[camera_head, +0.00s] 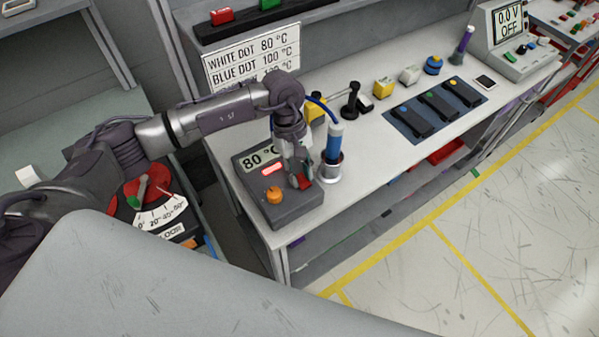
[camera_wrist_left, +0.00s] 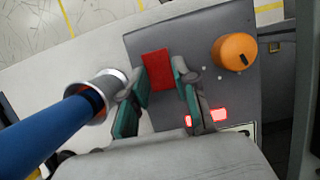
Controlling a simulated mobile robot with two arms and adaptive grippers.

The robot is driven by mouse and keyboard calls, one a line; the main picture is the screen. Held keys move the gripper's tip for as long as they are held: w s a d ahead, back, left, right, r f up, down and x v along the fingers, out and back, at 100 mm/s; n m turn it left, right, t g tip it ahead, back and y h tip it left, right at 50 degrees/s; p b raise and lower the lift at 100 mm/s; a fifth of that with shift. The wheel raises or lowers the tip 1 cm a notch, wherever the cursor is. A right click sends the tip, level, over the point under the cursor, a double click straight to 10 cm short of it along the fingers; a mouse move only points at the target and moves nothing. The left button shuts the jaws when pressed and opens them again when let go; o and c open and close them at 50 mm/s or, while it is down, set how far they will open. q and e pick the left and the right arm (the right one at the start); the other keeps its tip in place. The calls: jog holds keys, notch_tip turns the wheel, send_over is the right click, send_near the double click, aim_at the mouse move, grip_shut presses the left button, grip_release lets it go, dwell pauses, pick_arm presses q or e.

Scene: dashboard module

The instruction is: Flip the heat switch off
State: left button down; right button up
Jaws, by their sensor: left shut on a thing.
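The dark grey heat control box (camera_head: 283,212) sits at the near left end of the white bench, with an "80 °C" label (camera_head: 259,158), a lit red indicator (camera_head: 274,168) and an orange knob (camera_head: 273,195). Its red heat switch (camera_head: 305,182) is partly hidden by my left gripper (camera_head: 296,176) in the head view. In the left wrist view the red switch (camera_wrist_left: 157,68) lies between the two teal-padded fingers of my left gripper (camera_wrist_left: 160,82), which is shut on it. The orange knob (camera_wrist_left: 234,52) is beside it. My right gripper is not in view.
A blue-handled tool in a metal holder (camera_head: 331,160) stands right beside the box, close to my left gripper. A white temperature sign (camera_head: 252,56) stands behind. Small yellow, white and blue items and a dark mat (camera_head: 405,127) lie further right.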

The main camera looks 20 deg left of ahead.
aim_at(302, 181)
pick_arm(q)
jog(key=shift+s+d+f+t+y+b, duration=0.1)
jog(key=shift+d+f+t+y+b, duration=0.15)
jog(key=shift+t+y+b, duration=0.75)
jog(key=shift+s+d+r+b, duration=0.1)
jog(key=shift+b, duration=0.5)
jog(key=shift+r+y, duration=0.2)
jog(key=shift+y, duration=0.3)
jog(key=c, duration=0.9)
grip_release()
notch_tip(302, 181, up, 12)
jog(key=shift+s+r, duration=0.1)
